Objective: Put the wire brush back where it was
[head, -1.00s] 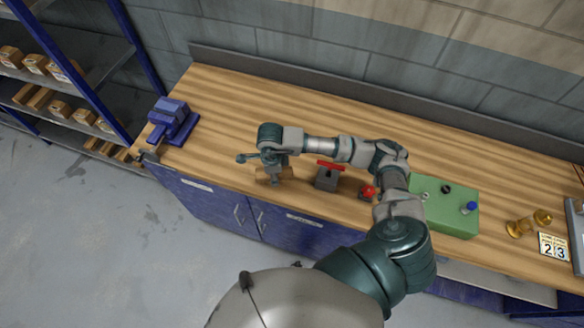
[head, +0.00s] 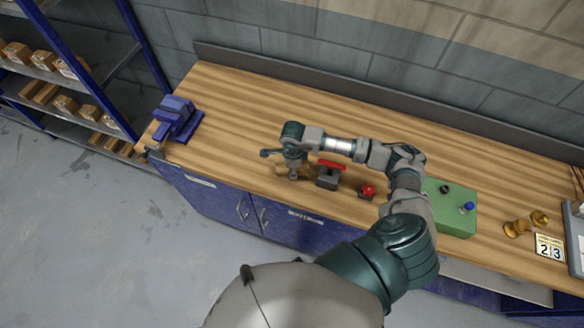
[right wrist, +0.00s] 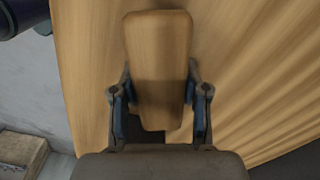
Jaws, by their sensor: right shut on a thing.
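The wire brush shows in the right wrist view as a plain wooden block (right wrist: 158,65). It is between the two fingers of my right gripper (right wrist: 160,105), which is shut on it. No bristles can be made out. In the head view my right gripper (head: 292,170) is low over the front part of the wooden bench, left of a grey block with a red top (head: 331,165). The brush is mostly hidden by the gripper there, and I cannot tell whether it touches the bench. My left gripper is not in view.
The wooden bench (head: 300,105) is clear behind my arm. A blue vise (head: 178,118) stands at its left end. A red knob (head: 368,189), a green box (head: 450,208), a brass object (head: 522,225) and a number card (head: 549,247) are to the right. Shelving (head: 70,75) stands left.

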